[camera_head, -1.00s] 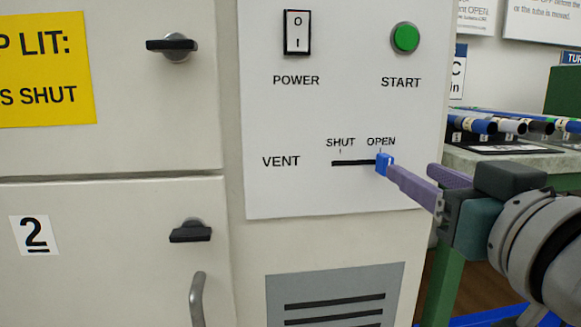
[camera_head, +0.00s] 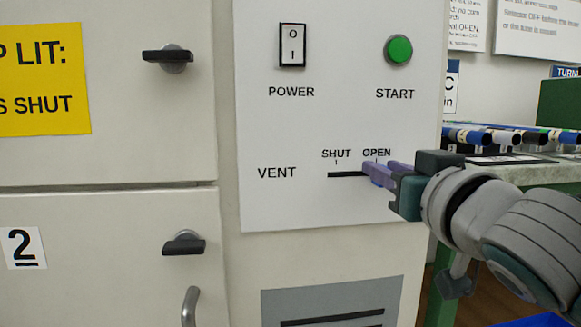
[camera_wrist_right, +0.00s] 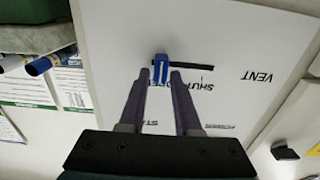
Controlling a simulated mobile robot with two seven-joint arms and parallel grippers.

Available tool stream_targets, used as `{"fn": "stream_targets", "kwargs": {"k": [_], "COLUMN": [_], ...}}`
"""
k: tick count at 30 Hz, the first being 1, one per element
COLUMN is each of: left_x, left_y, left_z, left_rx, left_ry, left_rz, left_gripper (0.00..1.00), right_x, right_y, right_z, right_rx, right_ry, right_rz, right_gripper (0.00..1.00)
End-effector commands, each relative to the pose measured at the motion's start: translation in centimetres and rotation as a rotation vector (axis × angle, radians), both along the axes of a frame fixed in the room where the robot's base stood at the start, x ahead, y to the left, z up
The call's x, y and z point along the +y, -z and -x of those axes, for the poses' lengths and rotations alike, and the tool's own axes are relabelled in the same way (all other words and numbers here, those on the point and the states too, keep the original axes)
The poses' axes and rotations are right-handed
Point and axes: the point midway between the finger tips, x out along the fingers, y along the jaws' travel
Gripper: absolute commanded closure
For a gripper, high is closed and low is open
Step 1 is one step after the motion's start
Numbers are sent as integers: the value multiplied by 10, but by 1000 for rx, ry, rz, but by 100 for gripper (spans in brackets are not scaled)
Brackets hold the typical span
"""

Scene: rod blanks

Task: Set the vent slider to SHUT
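The vent slider has a blue knob (camera_wrist_right: 160,68) at the OPEN end of a dark horizontal slot (camera_head: 345,175) on the white panel. In the head view my right gripper (camera_head: 373,172) is at the knob and hides most of it. In the right wrist view my right gripper (camera_wrist_right: 160,76) is open. Its two purple fingers stand on either side of the knob, with a small gap on each side. The SHUT label (camera_head: 336,153) is above the left part of the slot, the OPEN label (camera_head: 376,152) above the right. My left gripper is not in view.
Above the slider are a POWER rocker switch (camera_head: 292,45) and a green START button (camera_head: 398,49). Door latches (camera_head: 168,56) stick out at left. A vent grille (camera_head: 330,305) is below. At right a bench holds several blue-ended rods (camera_head: 475,136). The slot left of the knob is clear.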

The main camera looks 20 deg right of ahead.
Motion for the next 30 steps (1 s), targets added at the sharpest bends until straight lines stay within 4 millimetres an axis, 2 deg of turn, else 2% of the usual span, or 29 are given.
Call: {"fn": "stream_targets", "kwargs": {"k": [1,8,30], "left_x": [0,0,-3], "left_y": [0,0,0], "left_z": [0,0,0], "left_rx": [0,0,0], "left_ry": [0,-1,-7], "left_rz": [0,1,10], "left_gripper": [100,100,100], "right_x": [0,0,0], "right_y": [0,0,0], "right_z": [0,0,0], "right_rx": [0,0,0], "right_ry": [0,0,0], "right_rz": [0,0,0], "right_gripper": [75,100,100]}}
